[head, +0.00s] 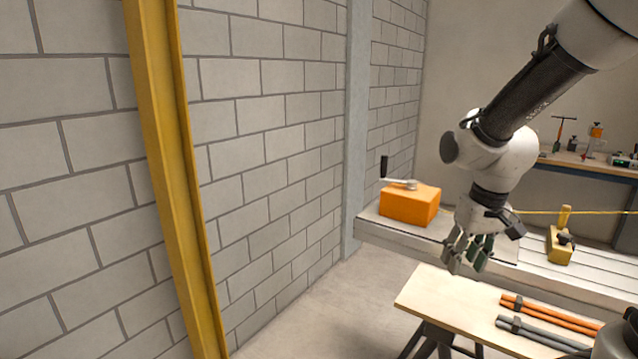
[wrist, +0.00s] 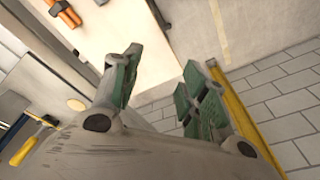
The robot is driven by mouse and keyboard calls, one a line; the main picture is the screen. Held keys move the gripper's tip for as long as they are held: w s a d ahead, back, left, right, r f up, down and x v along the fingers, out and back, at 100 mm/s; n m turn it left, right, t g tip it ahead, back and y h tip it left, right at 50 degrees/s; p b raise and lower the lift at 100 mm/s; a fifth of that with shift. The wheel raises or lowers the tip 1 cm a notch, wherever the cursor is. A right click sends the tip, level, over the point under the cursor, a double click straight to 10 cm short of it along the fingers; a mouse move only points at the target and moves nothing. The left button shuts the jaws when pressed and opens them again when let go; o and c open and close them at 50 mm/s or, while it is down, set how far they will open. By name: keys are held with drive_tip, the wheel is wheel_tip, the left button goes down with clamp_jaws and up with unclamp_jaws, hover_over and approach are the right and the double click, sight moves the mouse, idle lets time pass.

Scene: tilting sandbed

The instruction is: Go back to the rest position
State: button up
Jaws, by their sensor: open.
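My gripper (head: 468,255) hangs from my arm at the right of the head view, fingers pointing down, above the far part of a wooden worktable. In the wrist view my gripper (wrist: 152,88) shows its two green-padded fingers spread apart, with nothing between them. The arm reaches in from the upper right, bent at the wrist. No object is held.
The worktable (head: 440,295) carries orange tubes (head: 550,314) and grey tubes (head: 540,335). Behind it, a pale bench (head: 395,229) holds an orange block (head: 409,206) and a yellow tool (head: 560,243). A yellow post (head: 170,180) stands before the block wall at left. Open floor lies between.

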drive_tip(key=s+d+r+t, duration=0.1)
drive_tip(key=s+d+r, duration=0.2)
drive_tip(key=s+r, duration=0.2)
drive_tip(key=s+d+r+m+t, duration=0.1)
drive_tip(key=s+d+r+t, duration=0.1)
drive_tip(key=s+r, duration=0.4)
drive_tip(key=s+d, duration=0.1)
drive_tip(key=s, duration=0.2)
drive_tip(key=shift+d+r+h, duration=0.25)
drive_tip(key=shift+h, duration=0.05)
